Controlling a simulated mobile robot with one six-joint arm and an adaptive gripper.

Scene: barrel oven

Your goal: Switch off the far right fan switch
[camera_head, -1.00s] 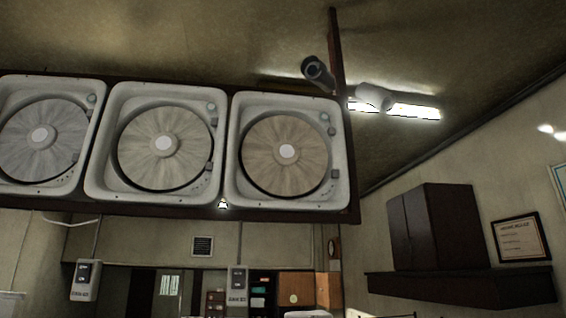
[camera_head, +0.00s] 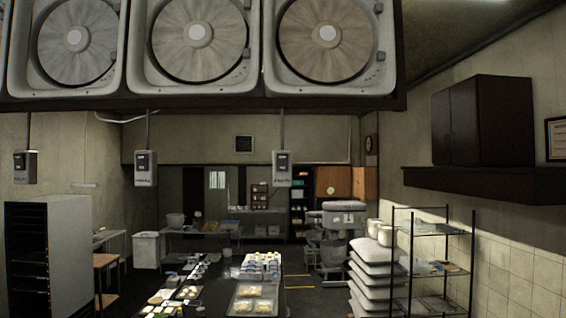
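Three grey switch boxes hang on conduits below the ceiling fans. The far right fan switch (camera_head: 282,168) is a small grey box with a dark panel at its top, right of the picture's middle. The middle switch box (camera_head: 145,168) and the left switch box (camera_head: 25,167) hang to its left. The switch positions are too small to tell. Above them are the right fan (camera_head: 326,35), the middle fan (camera_head: 200,35) and the left fan (camera_head: 77,40), round discs in white square housings. My gripper is not in view.
A long dark table (camera_head: 207,290) with trays and food stands in front. White stacked sacks (camera_head: 376,275) and a wire rack (camera_head: 433,270) stand at the right. A tall grey rack (camera_head: 70,255) is at the left.

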